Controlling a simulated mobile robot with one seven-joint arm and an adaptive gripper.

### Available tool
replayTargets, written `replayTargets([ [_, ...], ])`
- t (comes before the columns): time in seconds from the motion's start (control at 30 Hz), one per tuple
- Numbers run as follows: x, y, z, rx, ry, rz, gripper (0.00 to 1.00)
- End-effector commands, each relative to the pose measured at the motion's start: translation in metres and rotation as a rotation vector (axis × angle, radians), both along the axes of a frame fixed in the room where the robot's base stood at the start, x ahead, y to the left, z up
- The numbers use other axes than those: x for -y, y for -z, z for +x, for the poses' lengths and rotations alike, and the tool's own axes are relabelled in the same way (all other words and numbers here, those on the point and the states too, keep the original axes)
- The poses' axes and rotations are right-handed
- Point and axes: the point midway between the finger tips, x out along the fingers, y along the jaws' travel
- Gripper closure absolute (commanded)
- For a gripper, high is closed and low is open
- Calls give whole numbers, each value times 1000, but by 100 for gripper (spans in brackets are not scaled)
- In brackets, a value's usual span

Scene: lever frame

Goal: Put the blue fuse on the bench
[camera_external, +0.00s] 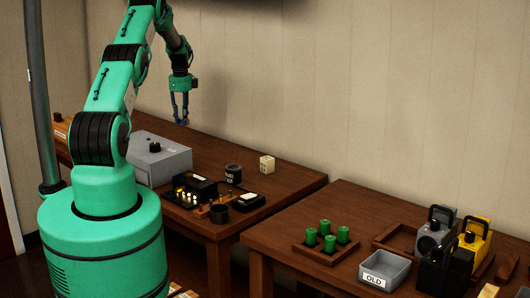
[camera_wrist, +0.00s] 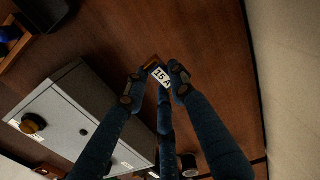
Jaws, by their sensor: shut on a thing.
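My gripper (camera_wrist: 161,78) is shut on a small fuse (camera_wrist: 162,75) at its fingertips. The fuse shows a white "15 A" label and a copper-coloured end; its blue body is mostly hidden by the dark blue fingers. In the external view my gripper (camera_external: 180,108) points down above the far side of the left wooden bench (camera_external: 290,184), behind the grey box. The fuse is too small there to make out clearly. The bench's bare brown top (camera_wrist: 205,40) lies below the fingertips in the wrist view; I cannot tell the exact gap.
The grey box with a knob (camera_external: 160,160) stands close to the gripper. The right table (camera_external: 275,235) holds green cylinders and an "OLD" tray (camera_external: 385,270).

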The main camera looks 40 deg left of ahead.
Motion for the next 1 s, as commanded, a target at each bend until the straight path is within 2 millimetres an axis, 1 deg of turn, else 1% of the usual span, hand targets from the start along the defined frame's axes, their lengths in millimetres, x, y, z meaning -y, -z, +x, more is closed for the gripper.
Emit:
replayTargets([
  [0.17,25,-1,8,0,27,0,93],
  [0.27,49,-1,16,0,54,0,93],
  [0.37,81,-1,23,-1,88,-1,93],
  [0.4,95,-2,26,1,103,0,93],
  [0.47,118,-2,30,1,127,0,93],
  [0.5,134,-2,32,0,144,-1,93],
  [0.67,197,-2,37,1,212,-1,93],
  [0.7,213,-2,37,0,229,-1,93],
  [0.77,236,-2,37,2,254,0,93],
  [0.8,252,-1,36,0,272,-1,93],
  [0.87,275,-1,34,1,297,-1,93],
  [1.0,328,0,26,2,356,-1,93],
])
